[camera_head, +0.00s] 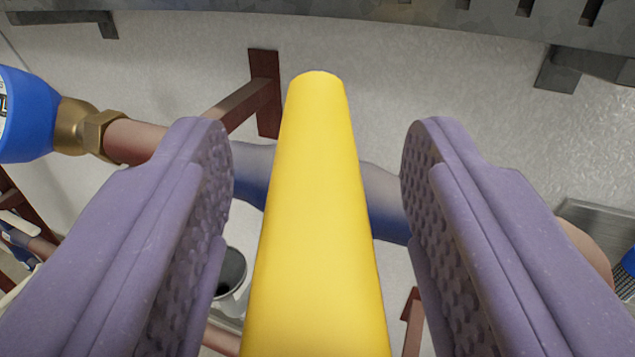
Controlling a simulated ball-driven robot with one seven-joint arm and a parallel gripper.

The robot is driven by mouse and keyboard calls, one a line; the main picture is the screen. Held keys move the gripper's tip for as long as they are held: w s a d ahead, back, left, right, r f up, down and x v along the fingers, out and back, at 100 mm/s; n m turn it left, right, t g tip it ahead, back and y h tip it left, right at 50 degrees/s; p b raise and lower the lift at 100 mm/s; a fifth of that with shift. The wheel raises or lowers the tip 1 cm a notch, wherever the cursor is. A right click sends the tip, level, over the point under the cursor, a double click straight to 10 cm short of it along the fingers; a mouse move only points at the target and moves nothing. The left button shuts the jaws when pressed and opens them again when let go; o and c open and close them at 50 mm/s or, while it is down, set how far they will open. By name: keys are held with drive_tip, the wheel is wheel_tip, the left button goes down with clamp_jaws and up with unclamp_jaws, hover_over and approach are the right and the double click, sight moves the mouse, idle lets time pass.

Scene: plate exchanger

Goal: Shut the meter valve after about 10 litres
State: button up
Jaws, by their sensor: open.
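A yellow bar-shaped handle (315,220), which looks like the valve lever, runs up the middle of the view. My gripper (315,170) is open, with one purple padded finger on each side of the handle. A gap shows between the handle and each finger near the tips. Behind the handle is a blue-grey valve body (382,200) on a copper pipe (135,140), partly hidden by the handle and fingers. A blue round meter (28,112) with a brass fitting (85,130) sits at the left edge. Its dial is mostly cut off, so no reading can be made out.
A dark red bracket (265,92) holds to the pale wall behind the pipe. A grey slotted metal tray (420,22) crosses the top. A small white container with a dark opening (232,275) shows below, left of the handle. A blue part (628,262) shows at the right edge.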

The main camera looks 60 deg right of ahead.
drive_tip(key=p+v, duration=0.2)
drive_tip(key=v, duration=0.5)
drive_tip(key=shift+s+a, duration=0.2)
drive_tip(key=shift+a, duration=0.15)
